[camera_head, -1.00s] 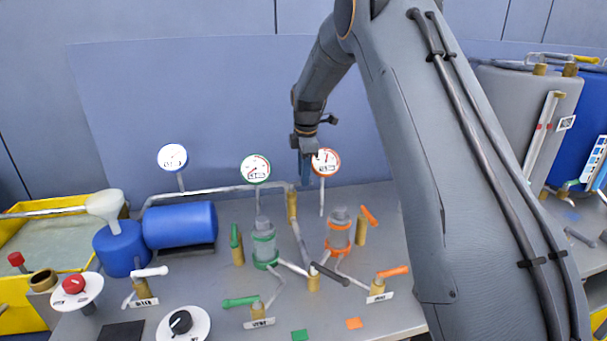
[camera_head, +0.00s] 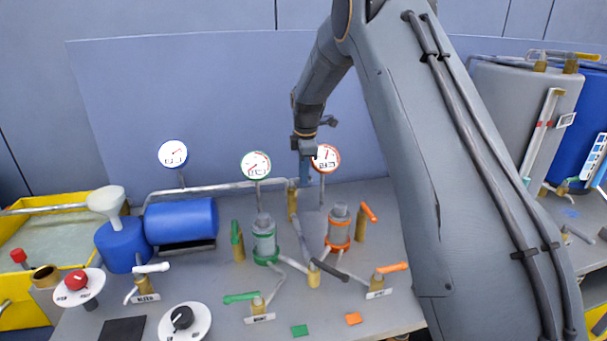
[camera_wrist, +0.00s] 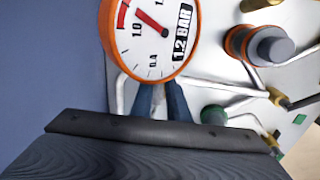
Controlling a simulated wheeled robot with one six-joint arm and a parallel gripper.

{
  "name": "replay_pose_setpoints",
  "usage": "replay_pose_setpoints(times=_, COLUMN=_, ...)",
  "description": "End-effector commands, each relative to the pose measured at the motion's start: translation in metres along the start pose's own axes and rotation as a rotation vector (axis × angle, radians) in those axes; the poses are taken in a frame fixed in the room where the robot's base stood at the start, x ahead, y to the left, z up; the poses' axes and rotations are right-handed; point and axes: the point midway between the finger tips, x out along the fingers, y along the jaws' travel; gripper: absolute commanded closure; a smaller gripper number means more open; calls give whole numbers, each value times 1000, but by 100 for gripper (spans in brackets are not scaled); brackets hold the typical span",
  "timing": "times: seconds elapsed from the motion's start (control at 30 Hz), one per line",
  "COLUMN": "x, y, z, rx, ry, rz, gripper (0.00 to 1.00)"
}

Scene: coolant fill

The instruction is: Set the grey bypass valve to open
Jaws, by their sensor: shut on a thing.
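The grey bypass valve shows in the head view as a dark grey lever (camera_head: 331,271) on a brass body (camera_head: 313,279). The lever points to the lower right. In the wrist view the lever (camera_wrist: 302,101) is at the right edge, well away from my fingers. My gripper (camera_head: 305,184) is above and behind the valve, in front of the back panel beside the orange-rimmed gauge (camera_head: 326,158). In the wrist view its blue fingers (camera_wrist: 161,103) are close together below that gauge (camera_wrist: 150,32). What lies between them is hidden.
A brass fitting (camera_head: 292,200) stands just below my gripper. Green-banded (camera_head: 265,240) and orange-banded (camera_head: 338,229) cylinders flank the middle pipes. Green (camera_head: 241,297) and orange (camera_head: 392,267) levers are nearby. A blue tank (camera_head: 181,223) lies to the left.

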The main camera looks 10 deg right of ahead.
Motion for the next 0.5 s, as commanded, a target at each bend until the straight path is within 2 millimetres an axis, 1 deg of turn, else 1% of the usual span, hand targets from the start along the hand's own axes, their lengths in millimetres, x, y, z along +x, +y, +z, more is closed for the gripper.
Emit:
replay_pose_setpoints(times=0.27, x=-1, y=-6, z=-2, rx=145, ry=-29, rz=0, gripper=100)
replay_pose_setpoints(times=0.5, x=-2, y=-13, z=-5, rx=357, ry=-71, rz=1, gripper=100)
